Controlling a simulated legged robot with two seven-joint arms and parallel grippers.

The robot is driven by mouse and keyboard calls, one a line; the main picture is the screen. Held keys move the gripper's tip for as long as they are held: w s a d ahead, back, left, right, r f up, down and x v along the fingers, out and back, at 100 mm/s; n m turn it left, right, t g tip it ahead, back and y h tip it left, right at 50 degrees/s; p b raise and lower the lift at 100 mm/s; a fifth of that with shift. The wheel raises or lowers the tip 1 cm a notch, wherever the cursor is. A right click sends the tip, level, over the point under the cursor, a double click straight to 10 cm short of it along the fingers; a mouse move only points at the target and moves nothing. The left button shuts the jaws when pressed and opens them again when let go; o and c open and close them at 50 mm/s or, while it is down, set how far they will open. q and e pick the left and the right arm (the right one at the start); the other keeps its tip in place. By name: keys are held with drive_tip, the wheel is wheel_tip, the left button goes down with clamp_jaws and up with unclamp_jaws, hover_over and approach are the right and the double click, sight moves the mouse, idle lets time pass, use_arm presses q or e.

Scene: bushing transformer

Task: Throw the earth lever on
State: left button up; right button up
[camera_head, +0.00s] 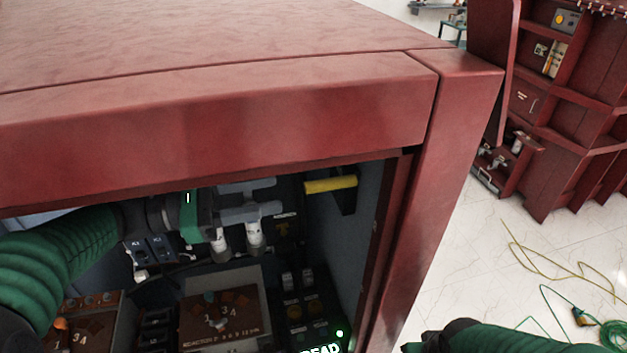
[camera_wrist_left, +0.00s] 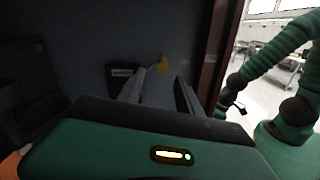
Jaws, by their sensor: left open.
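A yellow-handled lever (camera_head: 330,185) with a dark base sits on the right inner wall of the red cabinet, and I take it to be the earth lever. Its yellow also shows in the left wrist view (camera_wrist_left: 163,64), beyond and between my fingers. My left gripper (camera_head: 272,198) is inside the cabinet, left of the lever. Its grey fingers are apart and point toward it, with a gap to the handle and nothing between them. My right arm shows at the bottom right; its gripper (camera_wrist_left: 232,106) is small and dark in the left wrist view, its fingers unclear.
The cabinet's thick red top edge (camera_head: 220,125) and right post (camera_head: 435,200) frame the opening around my left arm. Below the gripper are switches and a boxed panel (camera_head: 222,318). Cables (camera_head: 560,262) lie on the floor at right. Another red cabinet (camera_head: 560,110) stands behind.

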sight(315, 186)
use_arm(q)
drive_tip(key=x, duration=0.7)
drive_tip(key=p+x, duration=0.1)
drive_tip(key=x, duration=0.2)
drive_tip(key=shift+s+d, duration=0.25)
drive_tip(key=shift+w+d, duration=0.1)
drive_tip(key=shift+d, duration=0.3)
drive_tip(key=shift+a, duration=0.7)
drive_tip(key=shift+c, duration=0.5)
drive_tip(key=shift+a, duration=0.25)
drive_tip(key=shift+c, duration=1.1)
drive_tip(key=shift+a, duration=0.15)
drive_tip(key=shift+c, duration=2.6)
drive_tip(key=shift+d+r, duration=0.1)
drive_tip(key=shift+d, duration=0.2)
clamp_jaws()
use_arm(e)
drive_tip(key=shift+d+r, duration=0.15)
drive_tip(key=shift+r, duration=0.6)
